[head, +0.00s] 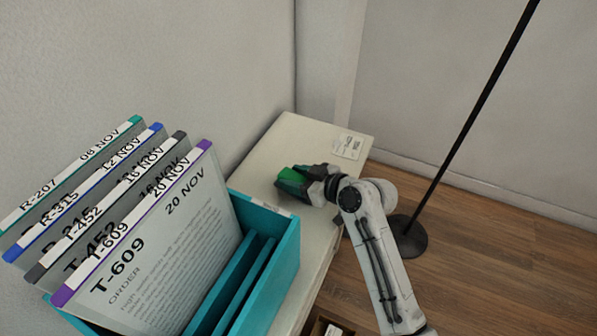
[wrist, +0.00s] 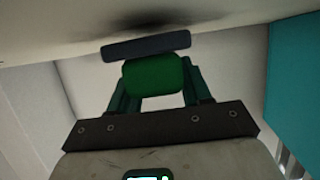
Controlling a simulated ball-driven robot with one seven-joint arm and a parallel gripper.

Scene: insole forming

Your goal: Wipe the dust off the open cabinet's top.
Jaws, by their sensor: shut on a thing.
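The cabinet top (head: 290,148) is a pale off-white surface running along the wall in the head view. My gripper (head: 308,184) is over its right part and is shut on a green block with a dark grey pad. In the wrist view the green block (wrist: 154,77) sits between the two fingers, and its dark pad (wrist: 146,46) faces the pale surface. A dark, blurred smudge (wrist: 150,18) shows on that surface right by the pad. I cannot tell whether the pad touches the surface. In the head view my gripper hides part of the top.
A teal rack (head: 284,245) with several upright order sheets (head: 165,240) stands at the near left. A small printed label (head: 348,145) lies at the top's far end. A black pole on a round base (head: 408,238) stands on the wooden floor at right.

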